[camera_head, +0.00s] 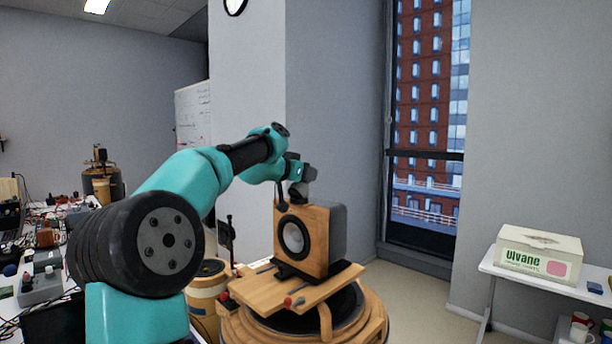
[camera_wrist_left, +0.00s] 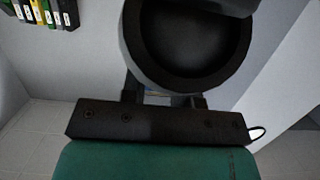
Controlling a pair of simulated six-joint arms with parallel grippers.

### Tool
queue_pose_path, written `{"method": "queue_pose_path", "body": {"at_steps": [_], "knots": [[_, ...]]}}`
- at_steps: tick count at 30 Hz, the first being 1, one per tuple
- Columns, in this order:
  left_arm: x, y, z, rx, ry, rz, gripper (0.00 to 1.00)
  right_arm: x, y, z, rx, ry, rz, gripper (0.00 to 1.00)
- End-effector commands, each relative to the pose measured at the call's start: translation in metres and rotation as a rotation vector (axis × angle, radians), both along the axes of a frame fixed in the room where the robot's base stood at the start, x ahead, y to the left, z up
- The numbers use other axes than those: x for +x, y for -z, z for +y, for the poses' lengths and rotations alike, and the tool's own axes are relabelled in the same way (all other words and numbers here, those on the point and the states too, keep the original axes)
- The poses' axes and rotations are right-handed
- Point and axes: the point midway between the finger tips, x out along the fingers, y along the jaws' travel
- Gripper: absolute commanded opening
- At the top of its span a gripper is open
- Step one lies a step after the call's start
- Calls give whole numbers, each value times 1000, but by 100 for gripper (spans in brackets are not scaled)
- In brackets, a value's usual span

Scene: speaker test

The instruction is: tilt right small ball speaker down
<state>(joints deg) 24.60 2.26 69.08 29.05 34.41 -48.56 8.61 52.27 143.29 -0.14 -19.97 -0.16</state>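My left arm reaches in from the left, and its gripper (camera_head: 297,185) is at the top of a wooden box speaker (camera_head: 318,238) with a pale round cone. A small dark rounded thing (camera_head: 282,204) hangs by the speaker's upper left edge; I cannot tell whether it is a ball speaker. In the left wrist view a large dark round cup-like thing (camera_wrist_left: 190,45) fills the space in front of the left gripper (camera_wrist_left: 167,98). Its finger parts stand apart below it, but the tips are hidden, so I cannot tell if it grips. My right gripper is not in view.
The speaker stands on a wooden board (camera_head: 300,287) over a round wooden base (camera_head: 375,325). A cluttered table (camera_head: 40,255) is at the left. A white table (camera_head: 497,268) with a labelled box (camera_head: 537,256) is at the right. Floor lies bare between.

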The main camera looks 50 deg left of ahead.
Motion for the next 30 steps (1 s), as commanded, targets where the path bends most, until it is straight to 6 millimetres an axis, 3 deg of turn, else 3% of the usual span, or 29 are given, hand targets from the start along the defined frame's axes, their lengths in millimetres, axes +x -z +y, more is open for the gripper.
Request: {"method": "queue_pose_path", "body": {"at_steps": [3,16,30], "knots": [[0,1,0,0,1,2,38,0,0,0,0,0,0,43],[-10,-2,0,-1,0,3,38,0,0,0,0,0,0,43],[-90,-22,-5,0,-3,1,38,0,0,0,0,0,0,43]]}}
